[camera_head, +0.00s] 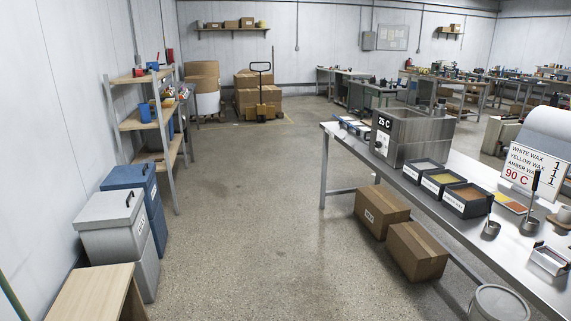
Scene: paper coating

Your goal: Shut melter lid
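The melter (412,148) is a boxy brushed-metal unit on the far part of the long metal table (335,140) at the right. Neither of my grippers is in view.
Three labelled trays of wax (436,179) stand in front of the melter. A sign (524,169), metal cups and a ladle (530,215) are further right. Cardboard boxes (417,250) lie under the table edge. The floor to the left is clear; bins (115,228) stand far left.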

